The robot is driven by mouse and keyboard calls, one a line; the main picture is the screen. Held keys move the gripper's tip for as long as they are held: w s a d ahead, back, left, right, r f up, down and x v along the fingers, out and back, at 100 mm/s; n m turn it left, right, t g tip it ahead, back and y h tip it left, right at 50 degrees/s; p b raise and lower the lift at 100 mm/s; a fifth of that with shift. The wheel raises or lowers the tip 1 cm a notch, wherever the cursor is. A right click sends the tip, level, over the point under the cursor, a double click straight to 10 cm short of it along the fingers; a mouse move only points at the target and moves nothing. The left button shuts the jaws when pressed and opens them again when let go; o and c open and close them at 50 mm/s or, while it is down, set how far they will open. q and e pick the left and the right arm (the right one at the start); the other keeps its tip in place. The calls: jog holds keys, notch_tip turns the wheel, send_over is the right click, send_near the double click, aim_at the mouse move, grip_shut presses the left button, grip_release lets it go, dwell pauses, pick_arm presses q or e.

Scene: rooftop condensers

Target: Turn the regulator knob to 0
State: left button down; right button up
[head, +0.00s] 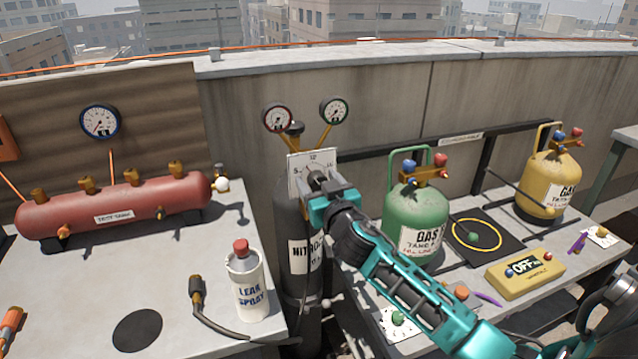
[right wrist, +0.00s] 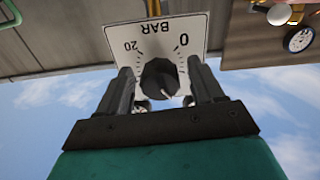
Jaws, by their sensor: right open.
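The dark regulator knob (right wrist: 160,78) sits in front of a white BAR dial plate (right wrist: 190,30), seen upside down in the right wrist view, with 20 on the left and 0 on the right. A pale mark on the knob faces the picture's bottom, away from both numbers; its exact reading is hidden. My right gripper (right wrist: 163,88) is open, with one finger on each side of the knob; I cannot tell whether they touch it. In the head view my right gripper (head: 322,186) covers much of the plate (head: 299,162). My left gripper is out of view.
The nitrogen cylinder (head: 292,215) stands below the plate, with two gauges (head: 277,117) (head: 334,110) above. A red test tank (head: 120,203) and leak spray bottle (head: 247,288) are on the left table. A green gas tank (head: 408,212) stands right, near my arm.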

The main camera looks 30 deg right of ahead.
jog(key=c, duration=1.1)
jog(key=shift+o, duration=0.2)
jog(key=shift+n, duration=0.3)
jog(key=n+p, duration=0.1)
jog(key=n, duration=0.2)
jog(key=shift+n, duration=0.3)
jog(key=n+p, duration=0.1)
jog(key=n, duration=0.4)
jog(key=n+p, duration=0.1)
jog(key=n, duration=0.5)
jog(key=shift+d+r+p, duration=0.1)
jog(key=shift+p, duration=0.25)
jog(key=shift+n+p, duration=0.55)
jog(key=shift+n, duration=1.95)
